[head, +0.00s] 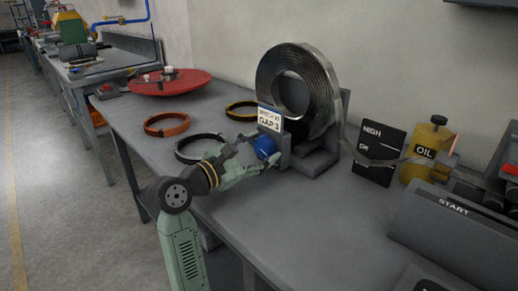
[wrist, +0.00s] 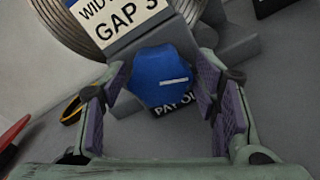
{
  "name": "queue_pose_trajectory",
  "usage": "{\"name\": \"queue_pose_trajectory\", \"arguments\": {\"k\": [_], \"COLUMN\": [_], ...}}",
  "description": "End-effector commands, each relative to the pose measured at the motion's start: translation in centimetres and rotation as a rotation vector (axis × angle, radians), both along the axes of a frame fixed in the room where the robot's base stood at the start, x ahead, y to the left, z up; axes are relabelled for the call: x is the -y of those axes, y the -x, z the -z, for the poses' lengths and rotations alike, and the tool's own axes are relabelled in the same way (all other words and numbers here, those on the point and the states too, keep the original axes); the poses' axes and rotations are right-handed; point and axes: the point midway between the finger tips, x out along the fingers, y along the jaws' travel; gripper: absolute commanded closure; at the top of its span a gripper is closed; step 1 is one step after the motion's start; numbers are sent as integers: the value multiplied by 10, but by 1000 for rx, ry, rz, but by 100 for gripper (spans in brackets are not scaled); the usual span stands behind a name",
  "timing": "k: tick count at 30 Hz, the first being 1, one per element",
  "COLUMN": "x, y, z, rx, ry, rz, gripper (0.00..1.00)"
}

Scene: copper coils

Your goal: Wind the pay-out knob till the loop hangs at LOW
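The blue pay-out knob (head: 265,147) sits on the front of the coil stand (head: 313,160). In the wrist view the knob (wrist: 158,72) has a white pointer line aimed right, and a partly covered PAY OUT label (wrist: 174,106) below. My gripper (head: 258,158) is open, its fingers on either side of the knob; I cannot tell if either touches it. A metal coil (head: 328,85) stands upright on the stand. The LOW mark cannot be read.
A sign reading GAP 3 (head: 270,120) stands just above the knob. A yellow oil can (head: 428,145) and START panel (head: 450,207) are to the right. Orange (head: 167,124) and dark (head: 183,152) rings and a red disc (head: 190,84) lie left. The bench front is clear.

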Motion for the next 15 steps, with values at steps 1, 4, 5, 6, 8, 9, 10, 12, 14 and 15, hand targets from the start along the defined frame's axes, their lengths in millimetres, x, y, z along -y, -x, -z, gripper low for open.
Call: {"name": "queue_pose_trajectory", "arguments": {"k": [1, 4, 5, 6, 8, 9, 10, 12, 14, 15], "x": [0, 0, 0, 0, 0, 0, 0, 0, 0, 0], "y": [0, 0, 0, 0, 0, 0, 0, 0, 0, 0], "z": [0, 0, 0, 0, 0, 0, 0, 0, 0, 0], "rx": [0, 0, 0, 0, 0, 0, 0, 0, 0, 0], "ry": [0, 0, 0, 0, 0, 0, 0, 0, 0, 0], "rz": [0, 0, 0, 0, 0, 0, 0, 0, 0, 0], "gripper": [50, 57, 59, 62, 66, 68, 70, 75, 79, 82]}}
